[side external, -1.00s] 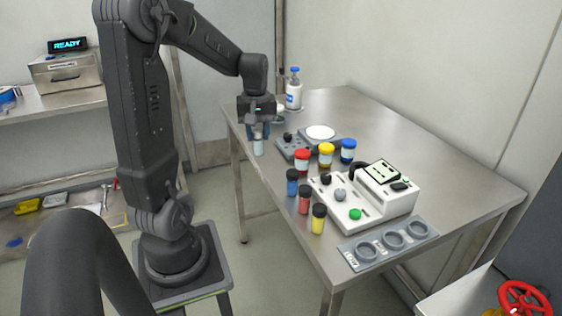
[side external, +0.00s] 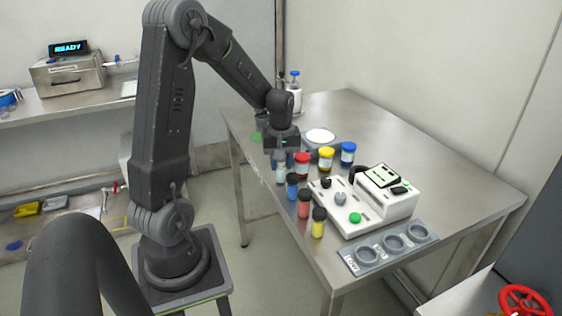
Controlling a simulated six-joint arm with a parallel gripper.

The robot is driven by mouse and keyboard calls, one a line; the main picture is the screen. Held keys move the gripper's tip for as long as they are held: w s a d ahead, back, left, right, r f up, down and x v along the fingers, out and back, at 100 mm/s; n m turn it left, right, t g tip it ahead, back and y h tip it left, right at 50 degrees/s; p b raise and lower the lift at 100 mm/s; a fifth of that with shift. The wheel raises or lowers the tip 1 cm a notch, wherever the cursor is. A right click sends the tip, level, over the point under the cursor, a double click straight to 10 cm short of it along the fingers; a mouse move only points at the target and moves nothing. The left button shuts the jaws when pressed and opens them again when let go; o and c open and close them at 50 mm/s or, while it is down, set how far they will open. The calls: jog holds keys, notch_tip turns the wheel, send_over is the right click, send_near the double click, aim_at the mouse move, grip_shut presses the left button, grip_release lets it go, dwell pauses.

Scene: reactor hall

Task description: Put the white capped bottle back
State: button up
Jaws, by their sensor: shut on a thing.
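My gripper (side external: 280,162) points down over the left edge of the steel table and is shut on a small pale bottle (side external: 281,175). The bottle hangs upright below the fingers. Its cap is hidden by the jaws, and I cannot tell whether its base touches the table. It is at the far end of a row of small dark-capped bottles: blue (side external: 292,186), red (side external: 304,203) and yellow (side external: 318,222). The blue one is closest to it, just to the right and nearer the camera.
Wider jars with red (side external: 303,164), yellow (side external: 327,159) and blue (side external: 348,153) caps stand close by on the right. A white instrument (side external: 390,200) and a grey holder with round wells (side external: 391,244) lie nearer the camera. A tall blue-topped bottle (side external: 295,95) stands behind. The table's far right is clear.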

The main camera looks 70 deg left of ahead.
jog(key=o, duration=0.5)
jog(key=shift+f, duration=0.15)
jog(key=o, duration=0.5)
notch_tip(320, 180, up, 12)
jog(key=s+d+r+m+t, duration=0.1)
jog(key=s+d+m+t, duration=0.1)
jog(key=d+m, duration=0.3)
jog(key=s+d+r+m+t, duration=0.1)
jog(key=s+d+m, duration=0.4)
jog(key=d, duration=0.5)
jog(key=s+d+r+m+t, duration=0.1)
jog(key=s+d+m+t, duration=0.1)
jog(key=d+m, duration=0.3)
jog(key=shift+s+d+r+t, duration=0.1)
jog(key=shift+s+d, duration=0.2)
jog(key=shift+d, duration=0.25)
jog(key=shift+s+d+t, duration=0.1)
jog(key=shift+s+d, duration=0.15)
jog(key=shift+d, duration=0.3)
jog(key=shift+s+d+r+t, duration=0.1)
jog(key=shift+s+d, duration=0.2)
jog(key=shift+d, duration=0.25)
